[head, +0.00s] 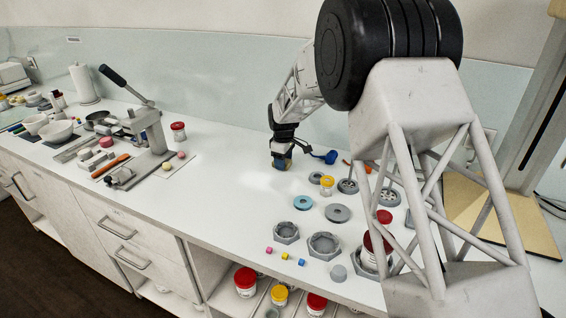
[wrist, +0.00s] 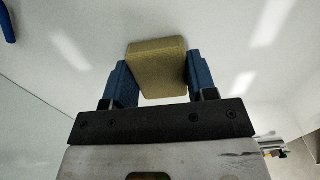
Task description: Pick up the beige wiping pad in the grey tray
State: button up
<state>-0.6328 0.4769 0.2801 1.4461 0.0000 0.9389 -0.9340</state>
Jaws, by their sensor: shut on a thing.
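A beige wiping pad (wrist: 157,66) is held between the two blue fingers of my gripper (wrist: 160,85) in the wrist view. The fingers press on its left and right sides. In the head view my gripper (head: 282,164) is low over the white counter at the middle, with the pad only a small patch at the fingertips. I cannot tell whether the pad touches the counter. The grey tray (head: 92,160) seems to be the one at the left with several pink and pale pieces in it.
A lever press (head: 150,130) stands on the counter to the left. A blue-handled thing (head: 326,157) lies just right of my gripper. Grey hexagonal trays (head: 324,245) and several round discs (head: 338,213) are at the front right.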

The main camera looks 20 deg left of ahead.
jog(key=shift+r, duration=1.45)
jog(key=shift+s+d+r, duration=0.15)
jog(key=shift+r, duration=0.15)
jog(key=s+d, duration=0.3)
jog(key=s, duration=0.1)
jog(key=s+d+r, duration=0.1)
jog(key=s+d, duration=0.2)
jog(key=s, duration=0.1)
jog(key=s+d, duration=0.3)
jog(key=s, duration=0.1)
jog(key=shift+s+r, duration=0.15)
jog(key=shift+s, duration=0.2)
